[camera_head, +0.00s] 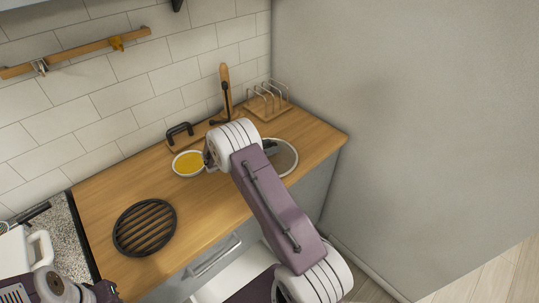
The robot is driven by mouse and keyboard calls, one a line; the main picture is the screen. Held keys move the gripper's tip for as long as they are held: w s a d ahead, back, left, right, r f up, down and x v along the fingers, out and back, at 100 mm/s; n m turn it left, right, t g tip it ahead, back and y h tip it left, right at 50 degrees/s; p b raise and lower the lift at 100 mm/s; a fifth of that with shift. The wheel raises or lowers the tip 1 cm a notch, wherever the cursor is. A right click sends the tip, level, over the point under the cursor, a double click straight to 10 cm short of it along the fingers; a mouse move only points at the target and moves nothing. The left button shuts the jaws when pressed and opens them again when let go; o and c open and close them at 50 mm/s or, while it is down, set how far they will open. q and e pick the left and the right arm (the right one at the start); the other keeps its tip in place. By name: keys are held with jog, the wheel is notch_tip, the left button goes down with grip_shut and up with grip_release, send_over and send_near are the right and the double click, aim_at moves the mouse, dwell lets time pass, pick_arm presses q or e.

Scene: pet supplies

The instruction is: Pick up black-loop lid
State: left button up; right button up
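A black loop handle (179,131) stands at the back of the wooden counter, behind a white bowl. It appears to sit on a flat light-wood piece (199,131), which I take as the lid; its outline is partly hidden. My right arm reaches in from the lower right, its white wrist over the counter. Dark parts of my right gripper (210,160) show beside the wrist, next to the bowl and in front of the lid; its fingers are mostly hidden. My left arm is at the bottom left corner, its gripper (105,291) only partly in view.
The white bowl (188,163) holds something yellow. A grey round dish (283,158) lies right of my wrist, partly covered. A wire rack (267,101) and an upright wooden item (226,88) stand at the back. A black slatted trivet (145,228) lies front left. The wall bounds the right.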

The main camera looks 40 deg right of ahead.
jog(key=shift+d+f, duration=0.15)
jog(key=shift+d, duration=0.1)
jog(key=shift+a, duration=0.1)
grip_shut()
dwell(1.1)
